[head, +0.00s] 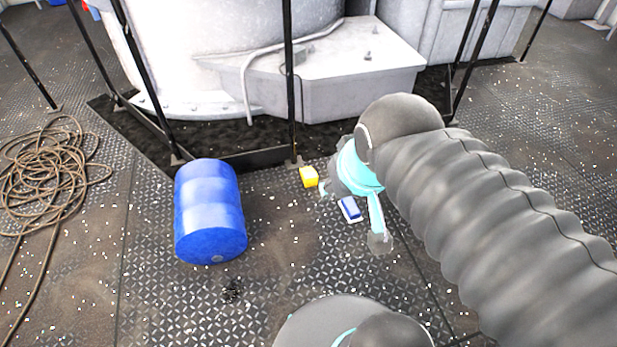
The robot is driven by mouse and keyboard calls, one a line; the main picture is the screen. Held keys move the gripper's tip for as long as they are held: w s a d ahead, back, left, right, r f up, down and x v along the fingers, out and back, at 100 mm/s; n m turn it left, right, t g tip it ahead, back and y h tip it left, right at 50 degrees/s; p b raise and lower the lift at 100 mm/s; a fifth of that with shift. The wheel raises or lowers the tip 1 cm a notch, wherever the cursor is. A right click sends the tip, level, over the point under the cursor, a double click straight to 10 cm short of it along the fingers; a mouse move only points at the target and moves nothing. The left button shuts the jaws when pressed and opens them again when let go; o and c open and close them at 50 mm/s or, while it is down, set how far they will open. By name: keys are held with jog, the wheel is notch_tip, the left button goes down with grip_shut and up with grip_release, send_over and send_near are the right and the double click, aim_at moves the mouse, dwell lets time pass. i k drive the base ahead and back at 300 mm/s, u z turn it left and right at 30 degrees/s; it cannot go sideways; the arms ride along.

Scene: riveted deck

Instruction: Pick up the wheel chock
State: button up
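A small yellow block (309,176), the likely wheel chock, lies on the deck just left of my arm's end in the head view. Its fine shape is too small to make out. My gripper (352,216), grey and turquoise, points down with its fingers spread apart. One finger is close to the right of the yellow block, and the other reaches down further right. A small blue block with a white base (349,208) shows between the fingers. I cannot tell its distance below them. Nothing is visibly held.
A coiled rope (45,175) lies at the far left. Black railing posts (290,90) and a low dark kerb border large white machinery (335,70) behind. The deck between drum and gripper is mostly clear.

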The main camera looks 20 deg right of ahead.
aim_at(310, 176)
jog(key=u, duration=2)
jog(key=i, duration=1.4)
jog(key=z, duration=2.65)
